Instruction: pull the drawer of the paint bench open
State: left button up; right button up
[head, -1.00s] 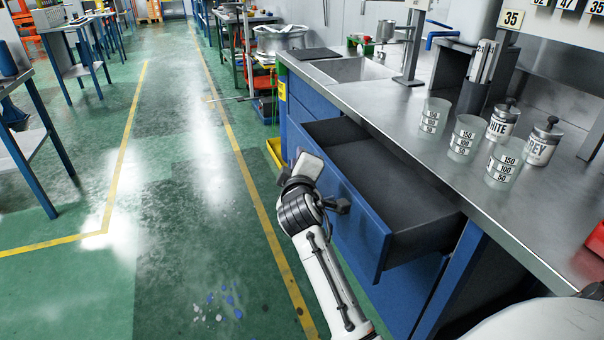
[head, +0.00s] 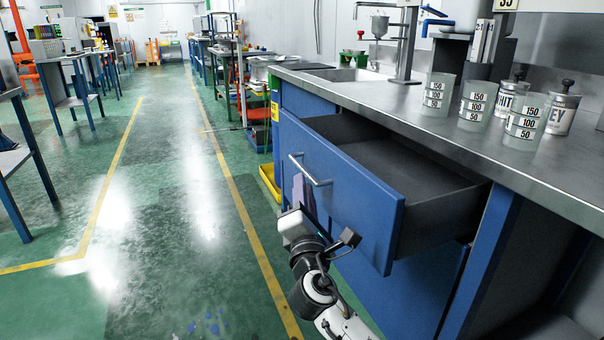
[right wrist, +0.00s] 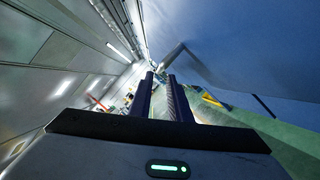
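The paint bench (head: 440,105) has a blue body and a steel top. Its drawer (head: 345,190) stands well open, with its dark, empty-looking inside (head: 390,165) showing. The handle (right wrist: 172,54) shows beyond the fingertips, next to the blue drawer front. My left gripper is out of view.
Several measuring cups (head: 478,105) and two lidded paint cans (head: 562,113) stand on the bench top. A yellow bin (head: 270,182) sits on the floor beyond the bench. The green floor (head: 160,200) to the left is clear up to blue-legged tables.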

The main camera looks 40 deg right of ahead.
aim_at(302, 166)
jog(key=b+x, duration=0.1)
jog(key=x, duration=0.7)
jog(key=shift+s+f, duration=0.1)
jog(key=shift+c, duration=0.4)
grip_shut()
